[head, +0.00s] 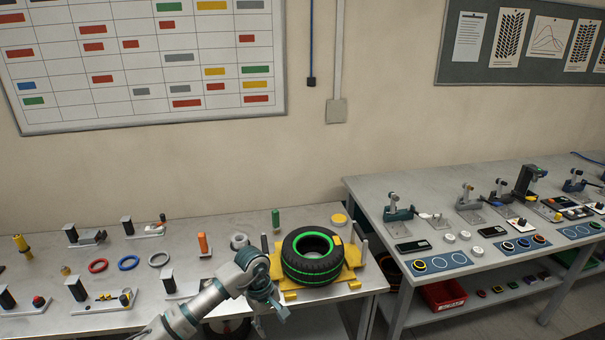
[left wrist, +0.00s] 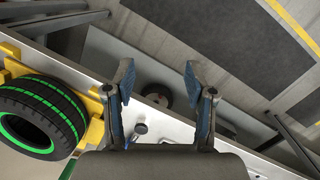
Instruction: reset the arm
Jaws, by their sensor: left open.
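My left gripper (head: 272,301) reaches in from the bottom, just left of the tyre and over the front edge of the left table (head: 225,262). In the left wrist view my left gripper (left wrist: 158,80) is open, with nothing between its two blue-grey fingers. A black tyre with green rings (head: 312,272) lies on a yellow clamp base (head: 352,284) at the table's right end. In the left wrist view the tyre (left wrist: 45,108) and the yellow base (left wrist: 95,130) are at the left, apart from the fingers. My right gripper is not in view.
An orange cylinder (head: 203,243) and a green one (head: 276,219) stand near the tyre. The right table (head: 445,262) holds clamps and panels, with a red bin (head: 443,294) below.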

